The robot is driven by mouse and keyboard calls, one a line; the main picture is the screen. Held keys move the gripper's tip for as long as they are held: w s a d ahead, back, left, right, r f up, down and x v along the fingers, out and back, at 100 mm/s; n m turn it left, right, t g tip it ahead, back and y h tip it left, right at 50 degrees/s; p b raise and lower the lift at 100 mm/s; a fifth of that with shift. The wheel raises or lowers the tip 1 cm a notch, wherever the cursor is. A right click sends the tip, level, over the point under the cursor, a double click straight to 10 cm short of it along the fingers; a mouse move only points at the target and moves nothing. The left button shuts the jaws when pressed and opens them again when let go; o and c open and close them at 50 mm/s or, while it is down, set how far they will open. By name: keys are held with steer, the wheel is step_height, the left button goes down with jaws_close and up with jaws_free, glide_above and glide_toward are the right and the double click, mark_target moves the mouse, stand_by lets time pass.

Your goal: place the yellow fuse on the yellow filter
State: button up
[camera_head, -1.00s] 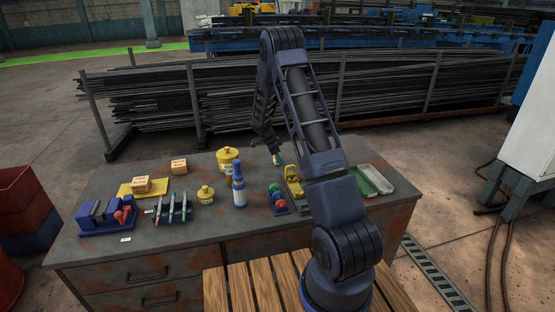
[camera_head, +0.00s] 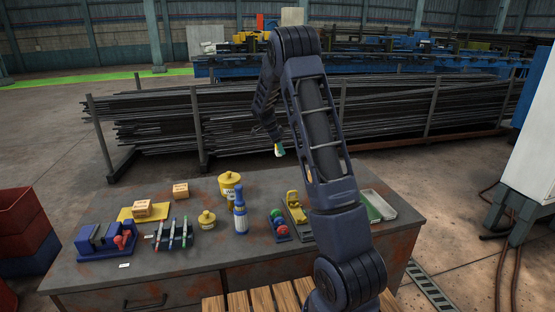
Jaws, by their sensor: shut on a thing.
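My gripper (camera_head: 275,141) is high above the back of the workbench, pointing down. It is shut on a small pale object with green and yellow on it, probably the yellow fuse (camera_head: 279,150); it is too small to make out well. Two yellow round things stand upright on the bench, left of and below my gripper in the picture. One is a squat yellow cylinder with a knob-like top (camera_head: 207,219). I cannot tell for sure which is the yellow filter.
A blue bottle (camera_head: 240,213) stands right of the squat cylinder. A blue vise (camera_head: 106,240), a rack of tools (camera_head: 172,234), wooden blocks (camera_head: 142,208), a holder with red and green knobs (camera_head: 279,225) and a green-grey tray (camera_head: 376,207) are on the bench (camera_head: 205,262).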

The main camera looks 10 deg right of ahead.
steer(key=shift+a+r, duration=0.3)
steer(key=shift+r, duration=0.1)
steer(key=s+a+r, duration=0.2)
steer(key=a, duration=0.4)
steer(key=s+a+r, duration=0.2)
steer(key=s+a, duration=0.1)
steer(key=a, duration=0.3)
step_height(320, 180, up, 3)
glide_above(234, 197)
steer(key=f, duration=1.9)
steer(key=shift+w+f, duration=0.2)
steer(key=shift+f, duration=0.1)
steer(key=o, duration=1)
